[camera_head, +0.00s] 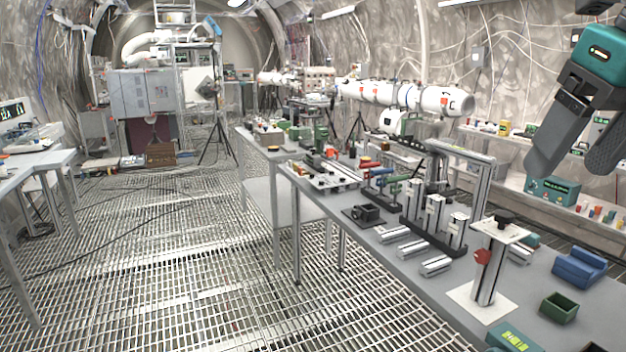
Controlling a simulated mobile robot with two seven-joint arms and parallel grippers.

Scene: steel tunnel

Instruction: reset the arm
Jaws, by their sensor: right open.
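My right gripper (572,165) hangs at the upper right of the head view, pointing down. Its two dark fingers are apart with nothing between them. It is raised in front of the right-hand shelf, above the level of the workbench (350,237), and touches nothing that I can see. My left gripper is not in the view.
The workbench carries a metal post on a white plate (488,262), a blue block (579,267), a small green bin (559,308) and several metal profiles (402,250). A teal case (552,191) stands on the shelf behind. The grated floor (190,270) at left is largely clear.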

